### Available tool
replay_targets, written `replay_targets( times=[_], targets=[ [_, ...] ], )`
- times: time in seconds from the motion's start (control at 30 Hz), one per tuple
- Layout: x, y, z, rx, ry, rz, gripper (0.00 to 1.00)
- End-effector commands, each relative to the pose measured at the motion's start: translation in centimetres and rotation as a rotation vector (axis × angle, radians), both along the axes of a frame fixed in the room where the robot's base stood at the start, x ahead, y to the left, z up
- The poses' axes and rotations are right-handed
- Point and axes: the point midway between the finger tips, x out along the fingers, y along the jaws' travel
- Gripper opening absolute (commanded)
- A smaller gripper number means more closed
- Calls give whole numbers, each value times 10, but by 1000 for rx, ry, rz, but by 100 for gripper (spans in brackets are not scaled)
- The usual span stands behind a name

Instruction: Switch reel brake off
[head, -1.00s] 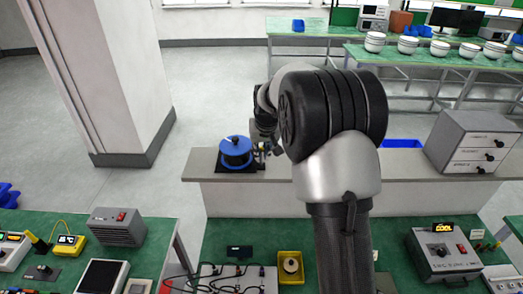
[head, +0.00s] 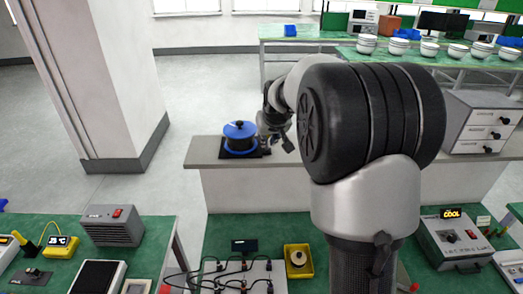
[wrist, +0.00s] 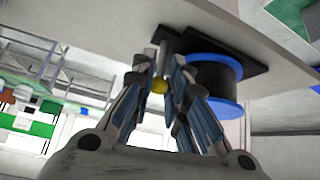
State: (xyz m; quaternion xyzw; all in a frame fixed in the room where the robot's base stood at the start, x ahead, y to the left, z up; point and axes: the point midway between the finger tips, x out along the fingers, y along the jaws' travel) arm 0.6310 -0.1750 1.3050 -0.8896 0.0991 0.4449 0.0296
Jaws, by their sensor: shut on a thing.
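The reel (head: 240,136) is a blue-flanged spool on a black base plate (head: 227,152), standing on the grey counter. In the wrist view the dark reel core and blue flange (wrist: 217,78) appear right of my fingers. In the head view my gripper (head: 276,142) is just right of the reel. The knob is not clear there, and any brake marking is too small to read.
The counter (head: 212,158) is bare around the reel. A drawer cabinet (head: 485,122) stands at its right end. Nearer green benches hold a grey box (head: 112,226), a yellow bin (head: 298,263) and a COOL-display unit (head: 447,240). A pillar (head: 95,90) rises at left.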

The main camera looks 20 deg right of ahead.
Motion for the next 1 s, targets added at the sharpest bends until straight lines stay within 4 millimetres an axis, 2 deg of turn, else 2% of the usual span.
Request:
replay_targets(
  times=[0.03, 0.43, 1.0],
  targets=[
    [-2, 2, -9, -10, -26, 2, 0],
    [-11, 6, -10, -74, -180, 1, 0],
    [-14, 7, -7, -93, -225, 1, 0]
  ],
)
